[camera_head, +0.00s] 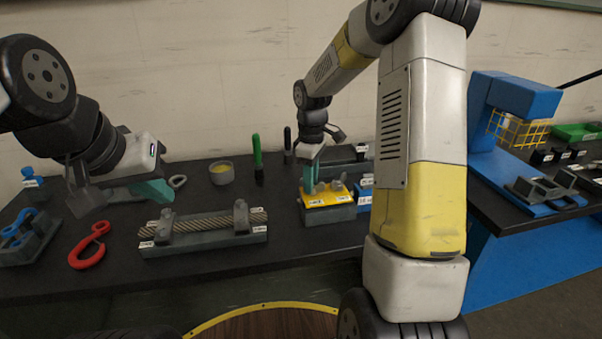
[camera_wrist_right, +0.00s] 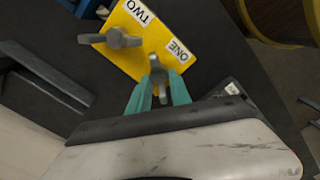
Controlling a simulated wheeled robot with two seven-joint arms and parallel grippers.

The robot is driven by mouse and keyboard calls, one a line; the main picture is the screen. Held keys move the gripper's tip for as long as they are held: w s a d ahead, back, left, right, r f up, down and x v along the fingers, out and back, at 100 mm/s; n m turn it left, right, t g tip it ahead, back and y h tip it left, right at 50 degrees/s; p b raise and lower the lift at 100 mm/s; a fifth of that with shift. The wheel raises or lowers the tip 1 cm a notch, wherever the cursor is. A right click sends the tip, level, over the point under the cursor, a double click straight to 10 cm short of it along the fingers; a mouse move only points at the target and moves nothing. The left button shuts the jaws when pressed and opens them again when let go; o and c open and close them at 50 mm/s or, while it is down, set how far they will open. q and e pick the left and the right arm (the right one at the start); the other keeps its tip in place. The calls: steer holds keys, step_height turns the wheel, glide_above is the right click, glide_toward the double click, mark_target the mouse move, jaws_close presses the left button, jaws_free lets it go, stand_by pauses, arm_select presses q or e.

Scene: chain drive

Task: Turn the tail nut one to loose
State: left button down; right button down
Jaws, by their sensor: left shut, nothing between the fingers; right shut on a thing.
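A yellow plate (camera_head: 328,196) sits on a grey block in the middle of the table; the right wrist view shows it (camera_wrist_right: 127,62) with labels ONE and TWO. Tail nut one (camera_wrist_right: 158,70), a small grey wing nut, stands beside the ONE label. My right gripper (camera_head: 309,186) points down at the plate, its teal fingers (camera_wrist_right: 160,88) shut on that nut and partly hiding it. The second wing nut (camera_wrist_right: 122,40) stands by the TWO label, clear of the fingers. My left gripper (camera_head: 160,190) is shut and empty, above the table at the left.
A grey fixture with a rope (camera_head: 205,244) lies below and right of my left gripper. A red hook (camera_head: 88,248) lies at the left. A cup (camera_head: 221,172) and a green-handled tool (camera_head: 257,160) stand behind. A blue press (camera_head: 510,100) stands at the right.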

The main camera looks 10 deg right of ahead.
steer(key=n, duration=0.7)
steer(key=shift+s+f, duration=0.15)
steer(key=shift+s, duration=0.1)
steer(key=n, duration=0.4)
steer(key=shift+s, duration=0.1)
steer(key=shift+s+n, duration=0.1)
steer(key=shift+n, duration=1.7)
steer(key=c, duration=1.5)
jaws_free()
steer(key=shift+r, duration=3.9)
steer(key=shift+r, duration=0.1)
